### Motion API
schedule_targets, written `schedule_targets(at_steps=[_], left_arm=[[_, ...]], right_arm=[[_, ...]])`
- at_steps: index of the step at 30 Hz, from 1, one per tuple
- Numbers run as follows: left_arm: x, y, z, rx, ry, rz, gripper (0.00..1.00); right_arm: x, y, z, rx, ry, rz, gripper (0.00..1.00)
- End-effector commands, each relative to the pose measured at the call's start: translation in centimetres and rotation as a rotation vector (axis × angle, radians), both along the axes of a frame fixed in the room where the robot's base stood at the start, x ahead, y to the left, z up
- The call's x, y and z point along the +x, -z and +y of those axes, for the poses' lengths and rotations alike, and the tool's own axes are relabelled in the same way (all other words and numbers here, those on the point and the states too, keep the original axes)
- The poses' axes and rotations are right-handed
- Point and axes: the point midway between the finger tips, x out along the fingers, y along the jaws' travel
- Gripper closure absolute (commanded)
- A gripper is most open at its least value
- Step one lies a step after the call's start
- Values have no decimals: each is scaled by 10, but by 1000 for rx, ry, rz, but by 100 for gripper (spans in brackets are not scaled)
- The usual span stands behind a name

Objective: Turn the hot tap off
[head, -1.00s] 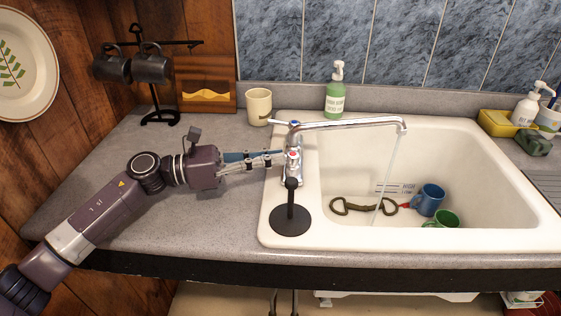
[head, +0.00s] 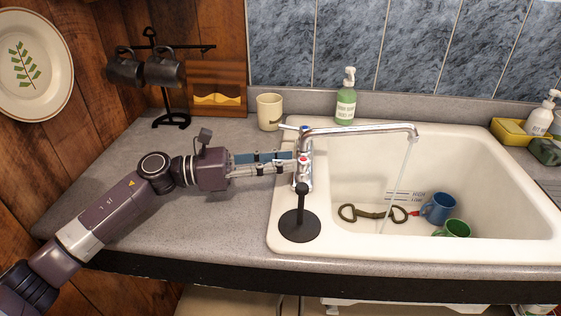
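The chrome mixer tap (head: 360,131) stands at the left rim of the white sink, its spout reaching right. A thin stream of water (head: 398,185) runs from the spout into the basin. The hot tap (head: 303,160), marked red, is on the front of the tap body; a blue-marked handle (head: 304,128) is behind it. My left gripper (head: 294,161) comes from the left with its fingertips right beside the hot tap. I cannot tell whether they touch it or how far they are closed. My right gripper is not in view.
The sink (head: 480,150) holds a blue mug (head: 438,209), a green mug (head: 453,229) and a horse bit (head: 372,213). A cream mug (head: 269,112) and soap bottle (head: 345,100) stand behind.

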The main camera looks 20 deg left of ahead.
Motion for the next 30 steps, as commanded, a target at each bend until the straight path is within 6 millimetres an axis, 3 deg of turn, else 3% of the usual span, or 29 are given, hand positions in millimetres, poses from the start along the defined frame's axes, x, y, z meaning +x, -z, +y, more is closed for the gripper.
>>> schedule_targets(at_steps=[15,27,30], left_arm=[[0,-86,1,2,-2,-3,73],[0,-97,1,0,-2,0,73],[0,-97,0,-6,-2,3,83]], right_arm=[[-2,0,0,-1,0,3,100],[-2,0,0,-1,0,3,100],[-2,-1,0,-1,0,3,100]])
